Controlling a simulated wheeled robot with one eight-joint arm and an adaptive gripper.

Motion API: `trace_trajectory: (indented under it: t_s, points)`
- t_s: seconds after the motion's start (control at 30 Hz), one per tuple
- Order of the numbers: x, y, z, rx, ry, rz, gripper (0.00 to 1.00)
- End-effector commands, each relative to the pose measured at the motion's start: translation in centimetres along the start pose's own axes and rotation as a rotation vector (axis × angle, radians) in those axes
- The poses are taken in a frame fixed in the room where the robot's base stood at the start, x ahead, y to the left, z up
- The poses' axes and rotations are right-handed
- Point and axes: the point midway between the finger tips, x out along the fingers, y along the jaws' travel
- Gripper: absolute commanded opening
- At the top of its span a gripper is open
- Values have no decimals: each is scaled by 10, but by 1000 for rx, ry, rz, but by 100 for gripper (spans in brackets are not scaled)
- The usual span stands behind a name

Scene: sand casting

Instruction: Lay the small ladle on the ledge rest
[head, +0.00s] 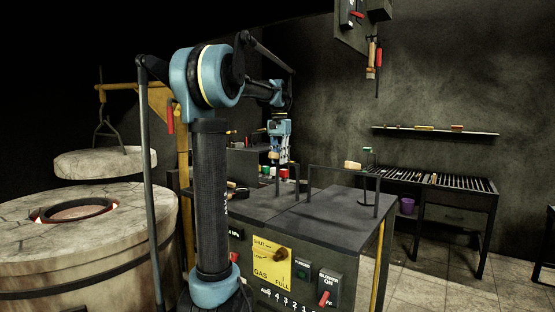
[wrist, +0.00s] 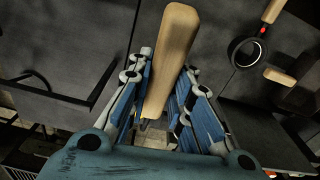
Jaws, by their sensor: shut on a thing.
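My gripper (wrist: 160,115) is shut on a pale wooden handle (wrist: 168,50), seemingly that of the small ladle. The handle's broad end points away from me, between the two fingers. The ladle's bowl is hidden in the wrist view, and I cannot make the ladle out in the head view. In the head view my gripper (head: 279,158) hangs over the far part of the dark bench (head: 300,215). Black rails stand on the bench, one (head: 340,171) at its right side; I cannot tell which part is the ledge rest.
A round dark ladle (wrist: 245,50) and another wooden handle (wrist: 280,77) lie right of my gripper in the wrist view. Small coloured pots (head: 284,173) stand below it. The furnace (head: 90,245) glows at left. The bench's near top is mostly clear.

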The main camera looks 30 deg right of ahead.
Motion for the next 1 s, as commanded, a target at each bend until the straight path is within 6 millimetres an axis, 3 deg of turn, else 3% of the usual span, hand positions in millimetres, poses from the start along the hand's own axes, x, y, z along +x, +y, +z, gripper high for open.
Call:
trace_trajectory:
  t_s: [0.37,0.4,0.5,0.87,1.0]
  points:
    - [3,0,0,0,0,0,0]
    - [3,0,0,0,0,0,21]
    - [3,0,0,0,0,0,42]
    - [1,0,0,0,0,0,42]
    - [-9,0,0,0,0,0,42]
